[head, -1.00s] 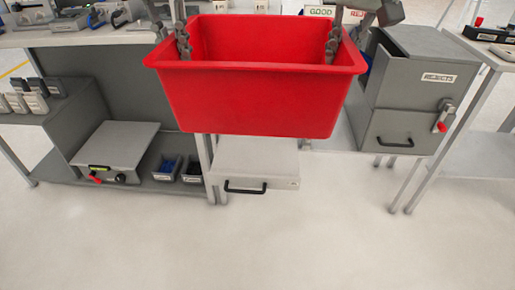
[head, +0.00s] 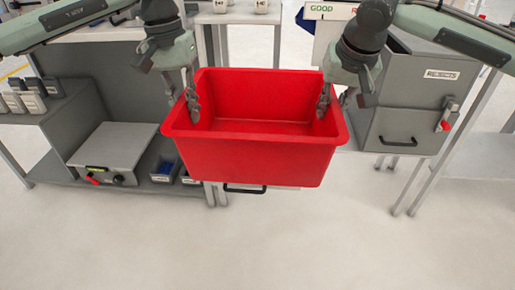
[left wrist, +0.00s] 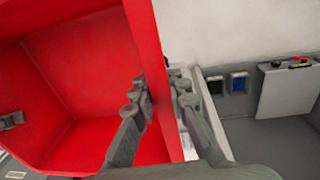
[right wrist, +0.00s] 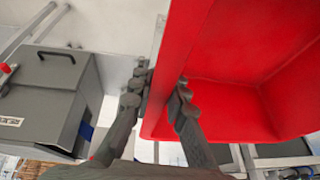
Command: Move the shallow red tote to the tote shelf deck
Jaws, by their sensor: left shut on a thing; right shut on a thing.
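The red tote (head: 258,155) hangs in the air between my two arms in the head view, upright and empty inside. My left gripper (head: 190,100) is shut on the tote's left wall, one finger inside and one outside; the left wrist view shows this grip (left wrist: 160,95) on the wall. My right gripper (head: 333,98) is shut on the tote's right wall; the right wrist view shows the wall (right wrist: 165,100) between its fingers. I cannot tell which surface in view is the tote shelf deck.
A grey bench with a lower shelf (head: 150,184) stands at the left, bearing a flat grey box (head: 112,150) and small bins (head: 163,170). A grey cabinet (head: 408,105) with a red-handled latch stands at the right. The floor (head: 270,245) in front is clear.

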